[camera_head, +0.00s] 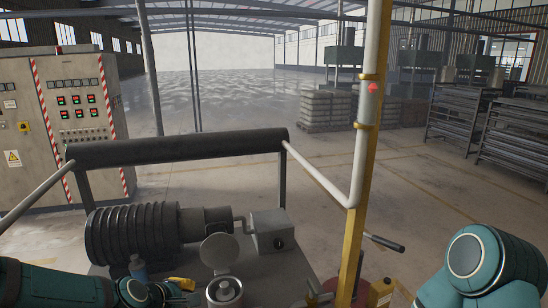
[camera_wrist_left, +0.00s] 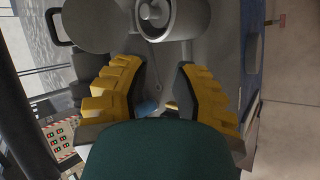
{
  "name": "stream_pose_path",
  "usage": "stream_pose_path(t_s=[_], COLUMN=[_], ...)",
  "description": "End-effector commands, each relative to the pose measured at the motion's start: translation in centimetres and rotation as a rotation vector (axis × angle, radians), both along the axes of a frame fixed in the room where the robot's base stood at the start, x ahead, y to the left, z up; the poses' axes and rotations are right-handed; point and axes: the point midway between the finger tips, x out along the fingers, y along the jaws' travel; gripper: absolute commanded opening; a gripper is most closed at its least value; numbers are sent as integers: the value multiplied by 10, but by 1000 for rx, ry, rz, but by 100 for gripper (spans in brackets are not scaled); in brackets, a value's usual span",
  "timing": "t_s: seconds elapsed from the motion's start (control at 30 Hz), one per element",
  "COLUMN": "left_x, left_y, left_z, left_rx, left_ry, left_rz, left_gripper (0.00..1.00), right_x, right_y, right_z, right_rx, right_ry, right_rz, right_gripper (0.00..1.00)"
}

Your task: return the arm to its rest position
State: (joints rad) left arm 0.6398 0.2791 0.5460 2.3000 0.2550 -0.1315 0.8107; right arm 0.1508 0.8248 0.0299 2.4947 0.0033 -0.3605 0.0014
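My left arm (camera_head: 55,285) is teal and comes in low from the left in the head view. Its yellow-fingered gripper (camera_head: 180,284) is small and partly cut off at the bottom edge there. In the left wrist view the two yellow fingers of my left gripper (camera_wrist_left: 158,66) stand apart with nothing held between them. A grey metal container (camera_wrist_left: 172,18) is just beyond the fingertips. My right arm (camera_head: 490,265) shows as a teal link at the lower right of the head view. Its gripper is outside the frame.
An open metal container (camera_head: 224,290) with a raised round lid (camera_head: 219,250) is right of my left gripper. Behind are a ribbed motor (camera_head: 130,232), a grey box (camera_head: 272,230) and a black padded bar (camera_head: 180,147). A yellow and white post (camera_head: 366,150) stands between my arms.

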Motion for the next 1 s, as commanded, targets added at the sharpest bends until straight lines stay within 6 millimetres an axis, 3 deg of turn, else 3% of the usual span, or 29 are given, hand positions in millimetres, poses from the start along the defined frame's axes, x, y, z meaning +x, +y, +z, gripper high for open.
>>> stream_pose_path(t_s=[0.03,0.17,0.3,0.4,0.5,0.6,0.7,1.0], left_x=[-6,-28,-67,-100,-131,-154,-167,-171], left_y=[-12,-39,-71,-89,-100,-105,-107,-106], left_z=[-30,-102,-185,-236,-275,-300,-312,-315], left_rx=[26,126,251,337,408,459,488,499], left_ry=[21,62,103,122,133,136,137,136], left_rz=[-63,-256,-523,-719,-894,-1024,-1098,-1123], left_gripper=[25,25,25,25,25,25,25,25], right_x=[0,-1,-3,-3,-4,-4,-4,-4], right_y=[0,1,2,2,3,3,3,4], right_z=[-11,-28,-50,-64,-75,-82,-85,-84], right_rx=[-1,-3,-5,-6,-7,-9,-9,-9], right_ry=[0,3,8,11,12,13,13,13], right_rz=[0,2,3,4,4,5,5,6], right_gripper=[47,47,47,47,47,47,47,47])
